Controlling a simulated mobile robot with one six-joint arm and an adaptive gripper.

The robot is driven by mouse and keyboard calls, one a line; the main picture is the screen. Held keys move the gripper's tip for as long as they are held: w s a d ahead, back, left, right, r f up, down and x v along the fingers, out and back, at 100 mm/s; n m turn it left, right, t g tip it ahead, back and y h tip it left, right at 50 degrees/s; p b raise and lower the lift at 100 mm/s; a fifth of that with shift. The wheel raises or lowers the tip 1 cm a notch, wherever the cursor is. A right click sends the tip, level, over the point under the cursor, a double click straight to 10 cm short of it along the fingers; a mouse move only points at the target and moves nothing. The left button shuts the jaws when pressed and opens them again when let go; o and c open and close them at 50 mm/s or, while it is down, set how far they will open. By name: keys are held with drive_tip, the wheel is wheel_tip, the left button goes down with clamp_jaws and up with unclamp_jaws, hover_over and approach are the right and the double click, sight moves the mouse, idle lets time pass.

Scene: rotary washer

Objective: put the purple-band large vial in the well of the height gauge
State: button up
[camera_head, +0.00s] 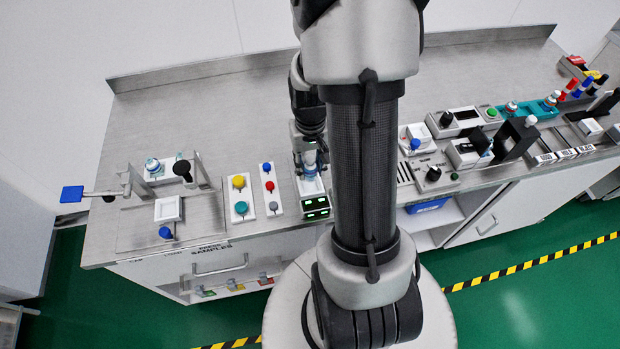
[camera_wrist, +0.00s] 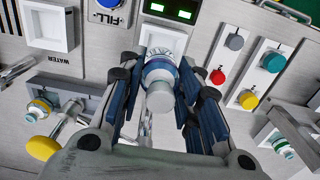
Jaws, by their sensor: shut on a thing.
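My gripper (camera_head: 309,150) is shut on a large vial, and in the wrist view its fingers (camera_wrist: 160,90) close around the vial from both sides. The vial (camera_wrist: 160,72) has a pale round top and bluish-white bands; I cannot make out a clear purple. It also shows below the gripper in the head view (camera_head: 309,162). Both are over a white block (camera_wrist: 162,40) in front of green displays (camera_wrist: 170,11), seen also in the head view (camera_head: 316,207), which looks like the height gauge. The vial hides the well, so I cannot tell whether its lower end is inside.
Two button panels (camera_head: 240,198) (camera_head: 270,190) stand close left of the gauge. Further left is a press-like fixture (camera_head: 168,209) with a vial (camera_head: 152,165) behind it. Right of my arm are a white dispenser with a blue button (camera_head: 415,144) and several stations.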

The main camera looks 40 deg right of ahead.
drive_tip(key=shift+f+b, duration=0.7)
drive_tip(key=shift+f, duration=1.9)
drive_tip(key=shift+f, duration=0.2)
drive_tip(key=o, duration=1)
drive_tip(key=shift+r, duration=0.15)
wheel_tip(320, 180, up, 12)
drive_tip(key=p, duration=0.4)
wheel_tip(320, 180, up, 6)
drive_tip(key=n, duration=0.1)
hover_over(310, 176)
drive_tip(key=w+a, duration=0.2)
drive_tip(key=a, duration=0.1)
drive_tip(key=s+a+r+n+t, duration=0.1)
drive_tip(key=s+a+r, duration=0.2)
drive_tip(key=a+r, duration=0.1)
drive_tip(key=s+a+r+n+t, duration=0.2)
drive_tip(key=s+a+r, duration=0.1)
drive_tip(key=a+r, duration=0.2)
drive_tip(key=s+a+r+n+t, duration=0.1)
drive_tip(key=s+a+r+n, duration=0.1)
drive_tip(key=s+a+r, duration=0.2)
drive_tip(key=shift+a+r+t, duration=0.15)
drive_tip(key=shift+a+t, duration=0.15)
drive_tip(key=shift+a, duration=1.2)
